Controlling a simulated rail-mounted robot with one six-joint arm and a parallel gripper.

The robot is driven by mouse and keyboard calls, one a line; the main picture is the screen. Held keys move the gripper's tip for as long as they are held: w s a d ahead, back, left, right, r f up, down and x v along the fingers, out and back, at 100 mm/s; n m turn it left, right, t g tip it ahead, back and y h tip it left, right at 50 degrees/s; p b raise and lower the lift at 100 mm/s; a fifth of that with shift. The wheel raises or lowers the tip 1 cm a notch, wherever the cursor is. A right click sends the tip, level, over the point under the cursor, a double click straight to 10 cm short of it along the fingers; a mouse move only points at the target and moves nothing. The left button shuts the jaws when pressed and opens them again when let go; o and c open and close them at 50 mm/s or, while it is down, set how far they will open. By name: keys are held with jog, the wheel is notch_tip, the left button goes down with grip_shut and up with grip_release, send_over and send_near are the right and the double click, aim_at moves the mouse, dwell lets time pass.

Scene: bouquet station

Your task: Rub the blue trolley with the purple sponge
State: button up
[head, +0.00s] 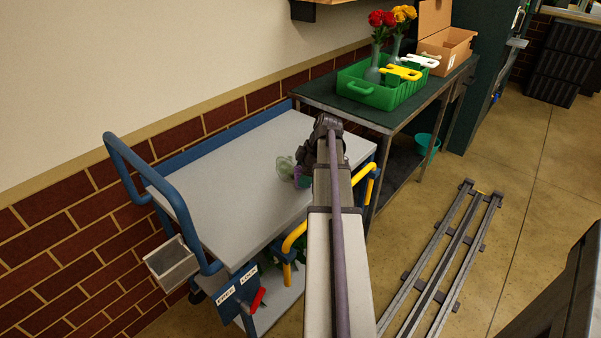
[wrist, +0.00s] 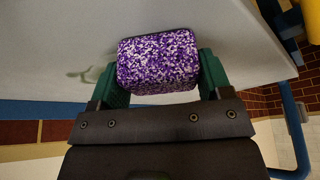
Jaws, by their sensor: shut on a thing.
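The blue trolley (head: 225,185) has a pale grey top deck, blue rails and a blue push handle. It stands against the brick wall in the head view, and its deck also shows in the wrist view (wrist: 60,40). My gripper (wrist: 157,75) is shut on the purple sponge (wrist: 158,60), a white-speckled block between its green fingers. In the head view a bit of the sponge (head: 302,181) shows beside my arm, over the right part of the deck. I cannot tell whether it touches the deck. A faint greenish smear (wrist: 88,73) lies left of the sponge in the wrist view.
Yellow bars (head: 294,237) edge the trolley's right side. A dark green table (head: 400,120) behind it holds a green crate (head: 368,92) with flowers in vases and a cardboard box (head: 447,45). A grey bin (head: 171,264) hangs at the trolley's handle end. The deck's left part is clear.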

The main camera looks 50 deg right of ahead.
aim_at(272, 158)
jog(key=shift+w+d, duration=0.1)
jog(key=shift+d, duration=0.95)
jog(key=shift+w+a, duration=0.15)
jog(key=shift+w, duration=1.75)
jog(key=shift+w+a, duration=0.1)
jog(key=shift+w, duration=1.8)
jog(key=shift+w+a, duration=0.2)
jog(key=shift+w, duration=3.65)
jog(key=shift+d+f, duration=0.1)
jog(key=shift+d, duration=1)
jog(key=shift+s+d, duration=0.2)
jog(key=shift+s, duration=3.65)
jog(key=shift+s+d, duration=0.15)
jog(key=shift+s, duration=3.65)
notch_tip(272, 158, up, 6)
jog(key=p, duration=0.6)
